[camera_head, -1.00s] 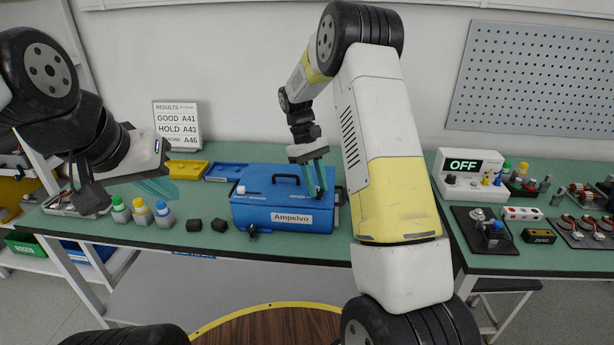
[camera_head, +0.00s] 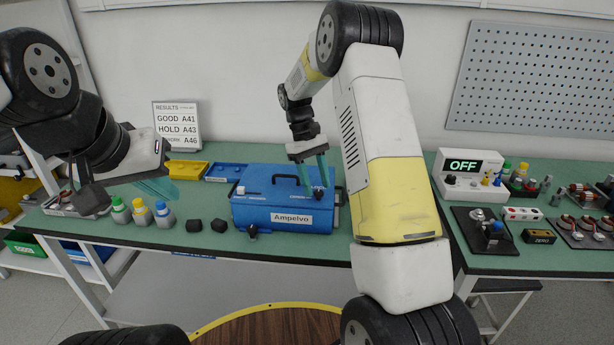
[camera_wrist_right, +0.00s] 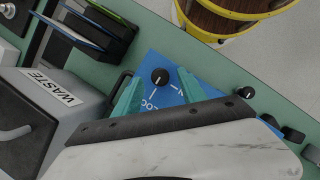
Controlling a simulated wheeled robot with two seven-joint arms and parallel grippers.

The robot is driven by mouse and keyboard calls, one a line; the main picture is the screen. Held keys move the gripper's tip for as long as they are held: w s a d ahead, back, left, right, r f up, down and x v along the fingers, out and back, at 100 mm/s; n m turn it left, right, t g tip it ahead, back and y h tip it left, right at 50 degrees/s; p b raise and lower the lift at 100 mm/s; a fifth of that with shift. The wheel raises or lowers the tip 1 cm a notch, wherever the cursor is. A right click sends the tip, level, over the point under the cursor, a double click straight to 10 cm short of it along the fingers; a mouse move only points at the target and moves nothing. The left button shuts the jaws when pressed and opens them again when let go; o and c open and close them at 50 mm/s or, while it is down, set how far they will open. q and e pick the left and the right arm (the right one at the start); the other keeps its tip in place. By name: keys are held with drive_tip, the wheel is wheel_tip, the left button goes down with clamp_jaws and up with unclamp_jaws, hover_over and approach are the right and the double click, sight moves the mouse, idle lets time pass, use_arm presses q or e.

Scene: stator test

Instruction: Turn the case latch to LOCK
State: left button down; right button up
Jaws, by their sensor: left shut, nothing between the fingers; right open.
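The blue case (camera_head: 262,212) labelled "Ampelvo" sits on the green bench. Its latch, a black round knob (camera_wrist_right: 160,76), is on the top face in the right wrist view, with white lines and partly hidden "LOC…" lettering beside it. I cannot clearly tell which mark the knob points to. My right gripper (camera_head: 315,190) is open over the right part of the case top. In the right wrist view its teal fingertips (camera_wrist_right: 158,80) lie on either side of the knob; I cannot tell whether they touch it. My left gripper (camera_head: 172,196) is shut and empty, above the bench's left side.
Yellow (camera_head: 186,169) and blue (camera_head: 228,172) trays lie behind. A grey WASTE bin (camera_wrist_right: 52,112) is close to the right gripper. A meter reading OFF (camera_head: 466,172) stands right.

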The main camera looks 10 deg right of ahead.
drive_tip(key=v, duration=0.7)
wheel_tip(320, 180, up, 7)
drive_tip(key=m+t+y, duration=0.1)
drive_tip(key=t, duration=0.1)
hover_over(316, 203)
drive_tip(key=s+r+m+t+y, duration=0.1)
drive_tip(key=s+r+t+y, duration=0.15)
drive_tip(key=s+r, duration=0.35)
drive_tip(key=s+a+m+t, duration=0.1)
drive_tip(key=s+m+t, duration=0.2)
drive_tip(key=s, duration=1.4)
drive_tip(key=t+y, duration=0.1)
drive_tip(key=t, duration=0.1)
drive_tip(key=shift+t, duration=0.35)
drive_tip(key=shift+f, duration=0.1)
